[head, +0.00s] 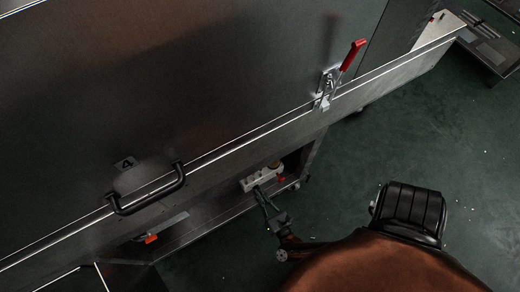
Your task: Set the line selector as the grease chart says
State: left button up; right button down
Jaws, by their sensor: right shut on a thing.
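A pale block (262,177) with several round features sits in the low recess under the steel panel. It appears to be the line selector's block. A small red part (281,179) shows at its right end. My right gripper (261,193) reaches in from below with its narrow fingers at the block's front edge. It is shut on a small part there, seemingly the line selector, which the fingers mostly hide. The selector's setting cannot be read. No readable grease chart shows. My left gripper is not in view.
A long steel ledge (232,150) overhangs the recess. An orange item (151,239) lies low at left. Green floor (400,130) is open at right.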

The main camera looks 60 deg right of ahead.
jog(key=m, duration=0.5)
jog(key=shift+s+f+m, duration=0.1)
jog(key=shift+m, duration=0.3)
dwell(0.4)
jog(key=c, duration=2.1)
grip_release()
notch_tip(320, 180, up, 10)
jog(key=shift+r, duration=0.1)
jog(key=shift+o, duration=0.6)
